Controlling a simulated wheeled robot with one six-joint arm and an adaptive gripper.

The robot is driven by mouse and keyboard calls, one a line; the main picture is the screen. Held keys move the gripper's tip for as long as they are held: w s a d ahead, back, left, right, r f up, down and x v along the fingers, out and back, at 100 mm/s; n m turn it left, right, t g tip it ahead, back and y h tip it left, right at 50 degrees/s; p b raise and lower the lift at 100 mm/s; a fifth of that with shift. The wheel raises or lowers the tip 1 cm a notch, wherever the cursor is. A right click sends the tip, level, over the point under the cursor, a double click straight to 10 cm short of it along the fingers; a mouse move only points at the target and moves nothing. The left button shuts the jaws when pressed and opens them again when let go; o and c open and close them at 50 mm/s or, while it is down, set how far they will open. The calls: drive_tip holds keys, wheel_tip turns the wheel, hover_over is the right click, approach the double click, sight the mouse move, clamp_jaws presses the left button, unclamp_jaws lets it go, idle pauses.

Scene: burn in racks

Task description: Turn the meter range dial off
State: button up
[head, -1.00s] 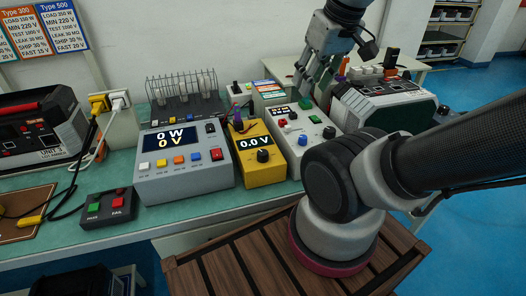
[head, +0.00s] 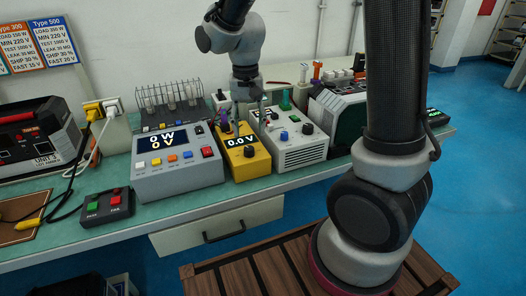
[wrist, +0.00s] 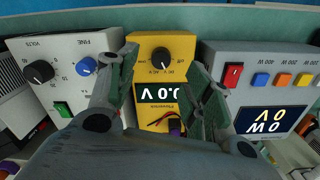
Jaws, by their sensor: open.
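The yellow meter (head: 246,161) stands on the bench between two grey instruments, its display reading 0.0 V. Its black range dial (head: 249,152) is on the front face below the display. In the wrist view the meter (wrist: 148,95) appears upside down, with the dial (wrist: 161,58) near the top centre. My gripper (head: 249,117) is above the back part of the meter. In the wrist view its two green-padded fingers are apart, one on each side of the meter's display, with nothing held between them. The dial lies beyond the fingertips, and no contact with it shows.
A grey power unit (head: 178,174) with coloured buttons stands close on the meter's left. A white supply (head: 300,150) with knobs stands close on its right. A button box (head: 106,206) lies at front left. The bench front edge is clear.

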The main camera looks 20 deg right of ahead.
sight(249, 148)
drive_tip(key=shift+w+r+m, duration=0.1)
drive_tip(key=shift+w+m, duration=0.25)
drive_tip(key=shift+m, duration=0.45)
drive_tip(key=shift+f, duration=0.2)
wheel_tip(249, 148, down, 7)
drive_tip(key=shift+f, duration=0.2)
drive_tip(key=c, duration=1)
